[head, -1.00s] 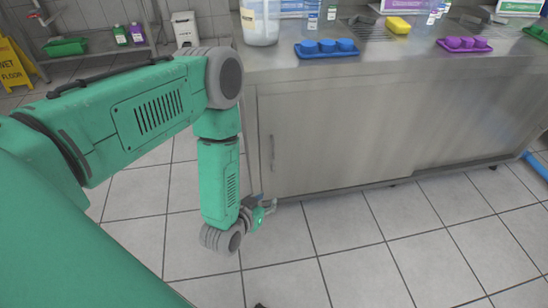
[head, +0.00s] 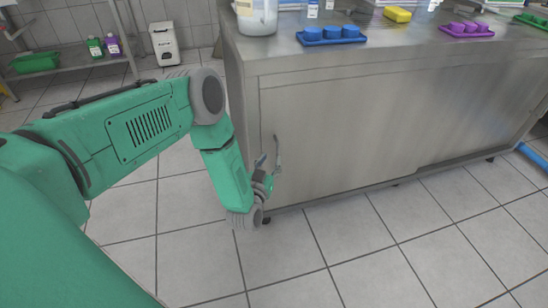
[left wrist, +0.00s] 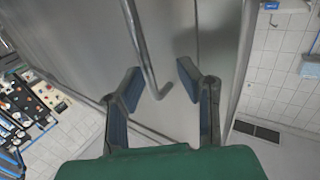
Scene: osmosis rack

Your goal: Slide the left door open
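The left door (head: 345,125) is a flat grey steel panel on the front of the cabinet, and it also shows in the left wrist view (left wrist: 164,22). Its slim upright bar handle (head: 277,148) is near the door's left edge. My left gripper (head: 268,166) is open at the lower part of the handle. In the left wrist view, the handle (left wrist: 140,45) runs down between the two blue-padded fingers (left wrist: 160,82), with gaps on both sides. I cannot tell how deep it sits between them. My right gripper is out of view.
The steel counter (head: 390,45) above holds a white bucket (head: 257,18), a blue tray (head: 331,36), a yellow sponge (head: 397,14) and a purple tray (head: 466,30). A white bin (head: 164,44) stands behind my left arm. The tiled floor in front is clear.

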